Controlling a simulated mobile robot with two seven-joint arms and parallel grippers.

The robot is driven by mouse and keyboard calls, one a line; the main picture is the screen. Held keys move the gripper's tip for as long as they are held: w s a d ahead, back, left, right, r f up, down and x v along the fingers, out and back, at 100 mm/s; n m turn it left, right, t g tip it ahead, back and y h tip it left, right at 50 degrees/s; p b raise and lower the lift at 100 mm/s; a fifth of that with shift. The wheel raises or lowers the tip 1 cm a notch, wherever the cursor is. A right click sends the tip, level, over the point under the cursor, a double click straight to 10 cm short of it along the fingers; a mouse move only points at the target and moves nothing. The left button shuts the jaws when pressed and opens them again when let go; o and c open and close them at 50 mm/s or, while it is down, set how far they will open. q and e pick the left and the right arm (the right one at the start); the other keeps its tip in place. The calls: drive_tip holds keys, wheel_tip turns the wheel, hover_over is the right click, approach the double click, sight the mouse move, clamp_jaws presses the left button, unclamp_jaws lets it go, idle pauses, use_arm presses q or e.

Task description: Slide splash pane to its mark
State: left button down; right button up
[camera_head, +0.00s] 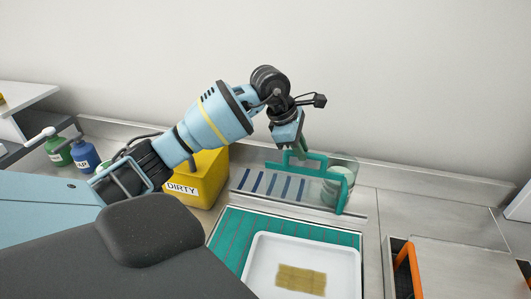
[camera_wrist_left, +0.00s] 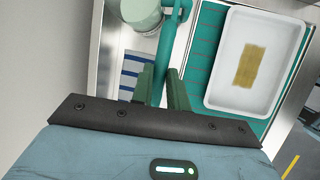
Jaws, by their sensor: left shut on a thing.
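The splash pane (camera_head: 305,184) is a clear sheet with a teal frame and a teal handle on top. It stands upright on a metal strip at the back of the counter. My left gripper (camera_head: 301,153) comes down from above and is shut on the teal handle. In the left wrist view the teal bar (camera_wrist_left: 166,45) runs between the green fingers (camera_wrist_left: 168,88). Blue stripes (camera_head: 272,184) lie on the strip, mostly left of and behind the pane. I cannot tell which stripe is the mark. My right gripper is not in view.
A white tray (camera_head: 254,276) with a tan piece (camera_head: 301,279) sits on a teal mat (camera_head: 230,237) in front. A pale green round container (camera_head: 346,166) stands by the pane's right end. A yellow DIRTY bin (camera_head: 207,172) stands left. An orange handle (camera_head: 408,262) is at right.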

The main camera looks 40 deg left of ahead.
sight(327, 161)
use_arm(q)
drive_tip(key=shift+w+d+f, duration=0.1)
drive_tip(key=shift+w+d, duration=0.25)
drive_tip(key=shift+d, duration=0.4)
drive_tip(key=shift+w+d, duration=0.45)
drive_tip(key=shift+d, duration=0.4)
drive_tip(key=shift+w+d, duration=0.25)
drive_tip(key=shift+d, duration=0.15)
drive_tip(key=shift+w+d, duration=0.4)
drive_tip(key=shift+d, duration=0.35)
drive_tip(key=shift+w+d, duration=0.2)
drive_tip(key=shift+d, duration=0.15)
drive_tip(key=shift+w+d, duration=0.3)
drive_tip(key=shift+d, duration=0.25)
drive_tip(key=shift+w+d, duration=0.25)
drive_tip(key=shift+d, duration=0.25)
drive_tip(key=c, duration=1.4)
unclamp_jaws()
drive_tip(key=shift+o, duration=0.6)
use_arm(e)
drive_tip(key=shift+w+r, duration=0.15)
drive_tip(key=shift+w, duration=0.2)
